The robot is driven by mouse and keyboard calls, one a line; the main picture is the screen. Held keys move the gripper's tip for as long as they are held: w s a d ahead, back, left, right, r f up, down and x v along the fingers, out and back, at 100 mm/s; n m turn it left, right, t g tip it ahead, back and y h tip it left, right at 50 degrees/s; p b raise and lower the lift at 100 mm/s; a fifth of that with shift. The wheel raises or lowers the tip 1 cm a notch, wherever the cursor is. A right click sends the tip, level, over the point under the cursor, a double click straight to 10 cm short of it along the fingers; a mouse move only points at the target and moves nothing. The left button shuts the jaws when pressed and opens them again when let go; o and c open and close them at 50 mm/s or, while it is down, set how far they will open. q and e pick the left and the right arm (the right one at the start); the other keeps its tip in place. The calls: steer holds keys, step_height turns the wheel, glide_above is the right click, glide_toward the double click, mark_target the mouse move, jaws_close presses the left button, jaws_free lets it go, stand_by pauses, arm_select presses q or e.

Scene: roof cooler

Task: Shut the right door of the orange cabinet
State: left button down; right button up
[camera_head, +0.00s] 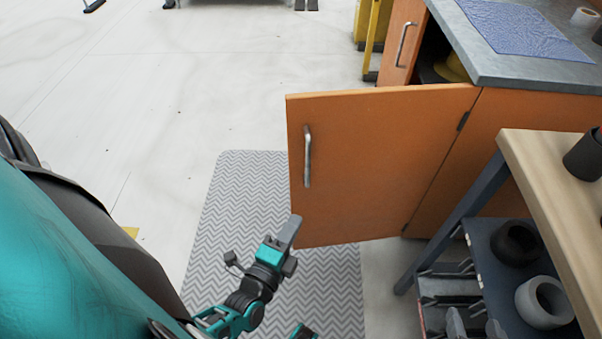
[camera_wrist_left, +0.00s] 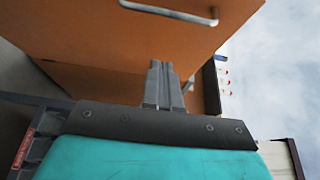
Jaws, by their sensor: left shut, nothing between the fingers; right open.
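The orange cabinet (camera_head: 461,180) stands at the right with a grey top. Its right door (camera_head: 375,165) is swung wide open, hinged at its right edge, with a metal bar handle (camera_head: 307,157) near its free edge. My left gripper (camera_head: 293,230) is shut and empty, close to the door's lower free corner; I cannot tell if it touches. In the left wrist view the shut fingers (camera_wrist_left: 164,83) point at the orange door (camera_wrist_left: 110,45), below its handle (camera_wrist_left: 170,12). Only a small teal piece of my right gripper (camera_head: 303,332) shows at the bottom edge; its fingers are hidden.
The cabinet's other door (camera_head: 398,45) is behind the open one, beside a dark opening with a yellow item (camera_head: 452,68). A wooden-topped bench (camera_head: 545,165) with a lower shelf of rings stands at right. A zigzag mat (camera_head: 225,210) lies below; the floor to the left is clear.

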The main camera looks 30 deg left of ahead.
mark_target(306, 181)
arm_select(q)
steer(key=shift+w+a+b, duration=0.5)
steer(key=shift+w+a, duration=0.25)
steer(key=shift+w, duration=1.25)
steer(key=shift+w+a+b, duration=0.45)
steer(key=shift+w+a, duration=0.3)
steer(key=shift+w, duration=1.25)
steer(key=shift+w+a+b, duration=0.5)
steer(key=shift+w+a, duration=0.25)
steer(key=shift+w, duration=1.25)
